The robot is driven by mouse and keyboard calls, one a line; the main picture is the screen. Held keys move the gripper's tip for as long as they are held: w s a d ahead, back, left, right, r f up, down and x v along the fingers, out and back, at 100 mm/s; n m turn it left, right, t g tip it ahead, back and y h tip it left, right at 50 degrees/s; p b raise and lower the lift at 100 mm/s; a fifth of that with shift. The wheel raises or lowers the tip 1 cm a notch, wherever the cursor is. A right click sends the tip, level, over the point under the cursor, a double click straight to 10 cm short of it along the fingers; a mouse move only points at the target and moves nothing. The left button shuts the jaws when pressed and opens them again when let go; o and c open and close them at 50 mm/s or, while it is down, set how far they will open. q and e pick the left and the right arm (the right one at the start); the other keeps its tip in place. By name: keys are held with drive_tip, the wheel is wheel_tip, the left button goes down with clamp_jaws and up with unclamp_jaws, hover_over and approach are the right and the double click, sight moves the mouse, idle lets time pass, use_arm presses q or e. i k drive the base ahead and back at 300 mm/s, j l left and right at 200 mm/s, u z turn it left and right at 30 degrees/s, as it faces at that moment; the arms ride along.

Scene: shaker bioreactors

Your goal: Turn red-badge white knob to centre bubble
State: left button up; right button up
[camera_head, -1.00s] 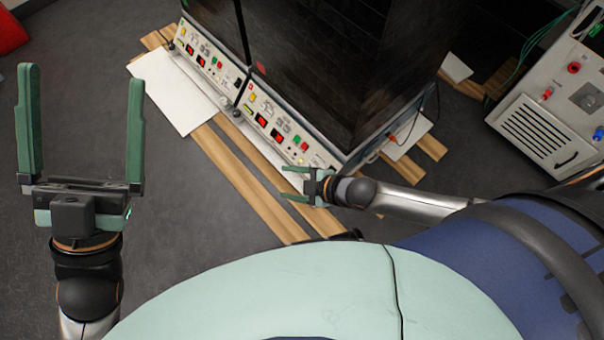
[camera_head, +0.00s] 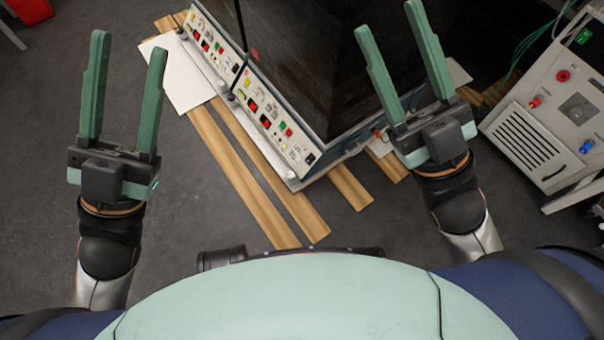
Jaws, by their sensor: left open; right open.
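The shaker bioreactor (camera_head: 243,87) stands on wooden planks at the upper middle, with two control panels along its lower front edge. Small round knobs or feet show along its base, one at the near corner (camera_head: 291,174). I cannot make out a red badge or a bubble level at this size. My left gripper (camera_head: 125,90) is open and empty, pointing up the picture over the floor left of the machine. My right gripper (camera_head: 388,20) is open and empty, raised in front of the machine's right side. It hides part of that side.
Wooden planks (camera_head: 240,180) run under the machine towards me. A white board (camera_head: 180,80) lies at its left end. A grey cabinet with sockets and a vent (camera_head: 530,140) stands at the right. A red object (camera_head: 30,10) is at the upper left. The floor at left is clear.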

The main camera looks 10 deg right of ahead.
sight(289, 175)
drive_tip(key=j+z, duration=0.1)
drive_tip(key=z, duration=0.3)
drive_tip(key=i+j+z, duration=0.1)
drive_tip(key=z, duration=0.3)
drive_tip(key=j+z, duration=0.15)
drive_tip(key=z, duration=0.25)
drive_tip(key=j+z, duration=0.65)
drive_tip(key=j, duration=0.2)
drive_tip(key=j+z, duration=0.15)
drive_tip(key=j, duration=0.3)
drive_tip(key=k+j+z, duration=0.15)
drive_tip(key=j, duration=0.3)
drive_tip(key=k+j, duration=0.1)
drive_tip(key=j, duration=0.35)
drive_tip(key=k+j, duration=0.1)
drive_tip(key=j, duration=0.35)
drive_tip(key=i+j, duration=0.1)
drive_tip(key=j, duration=0.2)
drive_tip(key=i+j, duration=0.1)
drive_tip(key=j, duration=0.15)
drive_tip(key=i, duration=0.2)
drive_tip(key=z, duration=0.05)
